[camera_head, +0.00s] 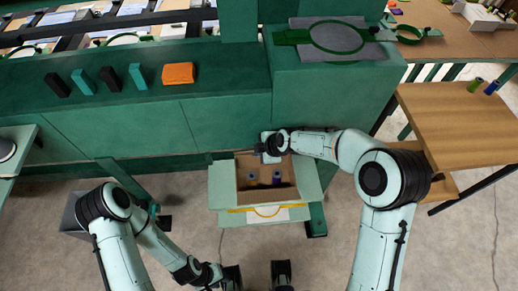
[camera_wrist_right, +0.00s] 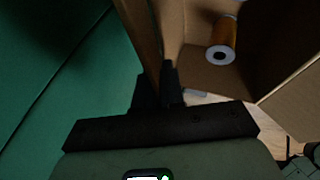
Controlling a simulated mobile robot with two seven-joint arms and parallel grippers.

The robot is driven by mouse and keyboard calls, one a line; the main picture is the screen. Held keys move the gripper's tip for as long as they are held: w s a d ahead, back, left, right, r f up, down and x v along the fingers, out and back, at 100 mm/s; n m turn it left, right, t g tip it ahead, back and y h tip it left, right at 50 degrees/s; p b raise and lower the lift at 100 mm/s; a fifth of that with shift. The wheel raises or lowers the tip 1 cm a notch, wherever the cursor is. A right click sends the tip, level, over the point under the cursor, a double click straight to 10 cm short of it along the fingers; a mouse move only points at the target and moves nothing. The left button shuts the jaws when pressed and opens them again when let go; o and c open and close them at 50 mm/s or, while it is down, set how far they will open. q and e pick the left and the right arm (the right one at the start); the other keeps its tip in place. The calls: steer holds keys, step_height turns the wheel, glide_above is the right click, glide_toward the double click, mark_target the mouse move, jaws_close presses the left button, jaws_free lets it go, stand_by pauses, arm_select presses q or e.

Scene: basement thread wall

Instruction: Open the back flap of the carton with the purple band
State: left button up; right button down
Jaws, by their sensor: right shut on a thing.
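The carton (camera_head: 241,199) stands in the middle of the head view, below the green cabinet. Its left flap (camera_head: 221,186) and right flap (camera_head: 307,178) are folded outward; a yellow-orange strip shows at its front. I cannot make out a purple band. My right gripper (camera_head: 264,150) is at the carton's back edge. In the right wrist view its fingers (camera_wrist_right: 160,88) are shut on an upright brown cardboard panel (camera_wrist_right: 143,28), apparently the back flap. My left gripper (camera_head: 257,273) is open and empty in front of the carton, fingers wide apart.
Small spools (camera_head: 278,177) stand inside the carton; one with an orange side shows in the right wrist view (camera_wrist_right: 222,50). The green cabinet (camera_head: 228,122) is close behind the carton. A wooden table (camera_head: 465,125) stands at right. Floor is clear at lower right.

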steer(key=shift+w+r+g+p, duration=0.1)
steer(key=shift+w+g+p, duration=0.05)
steer(key=shift+g+p, duration=0.25)
steer(key=c, duration=1.3)
jaws_free()
steer(key=v, duration=1.3)
steer(key=shift+d+r, duration=0.1)
steer(key=shift+r, duration=0.05)
